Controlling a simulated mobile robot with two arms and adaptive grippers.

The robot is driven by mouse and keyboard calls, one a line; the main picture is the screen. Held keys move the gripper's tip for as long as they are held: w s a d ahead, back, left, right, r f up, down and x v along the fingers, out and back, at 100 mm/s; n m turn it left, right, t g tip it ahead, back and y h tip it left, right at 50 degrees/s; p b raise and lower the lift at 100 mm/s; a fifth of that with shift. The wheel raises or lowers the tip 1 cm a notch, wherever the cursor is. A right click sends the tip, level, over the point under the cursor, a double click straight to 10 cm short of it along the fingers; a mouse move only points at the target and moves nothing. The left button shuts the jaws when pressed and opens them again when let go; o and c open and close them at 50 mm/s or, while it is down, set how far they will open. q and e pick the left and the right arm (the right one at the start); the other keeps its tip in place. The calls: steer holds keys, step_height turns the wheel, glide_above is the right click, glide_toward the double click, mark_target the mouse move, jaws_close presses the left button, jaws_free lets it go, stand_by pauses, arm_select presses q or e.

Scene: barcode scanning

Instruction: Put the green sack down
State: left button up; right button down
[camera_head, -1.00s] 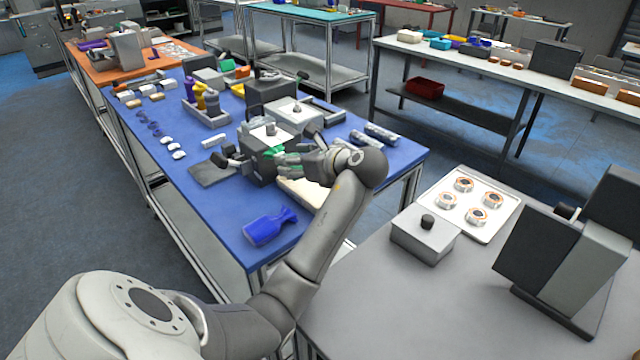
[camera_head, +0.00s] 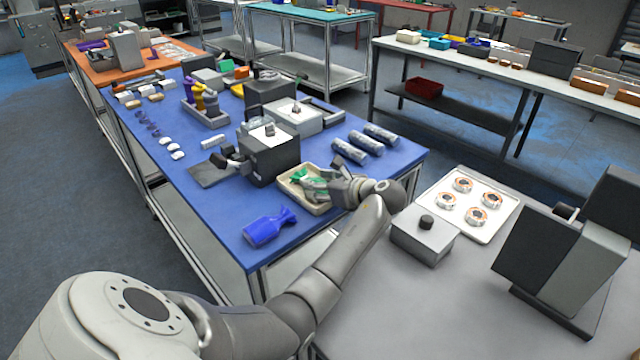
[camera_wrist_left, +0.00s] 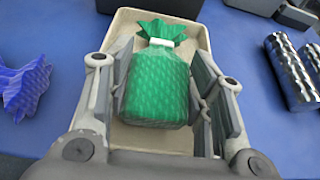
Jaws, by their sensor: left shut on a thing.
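The green sack (camera_wrist_left: 158,90) has a gathered top with a white tie. It lies between the fingers of my left gripper (camera_wrist_left: 170,92), which is shut on it. In the left wrist view the sack is over a cream tray (camera_wrist_left: 205,40); I cannot tell whether it touches the tray's bottom. In the head view my left gripper (camera_head: 325,185) is at the tray (camera_head: 288,190) on the blue table, and only part of the green sack (camera_head: 300,175) shows there. My right gripper is not in view.
A blue sack (camera_head: 268,226) lies left of the tray on the blue table (camera_head: 215,215). A dark box-shaped scanner (camera_head: 270,158) stands just behind the tray. Several silver cylinders (camera_head: 358,150) lie to the right. A grey table (camera_head: 370,300) is in front.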

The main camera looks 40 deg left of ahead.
arm_select(q)
steer(key=o, duration=0.8)
steer(key=shift+o, duration=0.3)
steer(key=shift+d+r, duration=0.1)
steer(key=shift+r, duration=0.05)
steer(key=shift+d+r+p, duration=0.2)
steer(key=shift+p, duration=0.25)
steer(key=p+v, duration=0.9)
steer(key=v, duration=0.2)
steer(key=shift+d, duration=0.2)
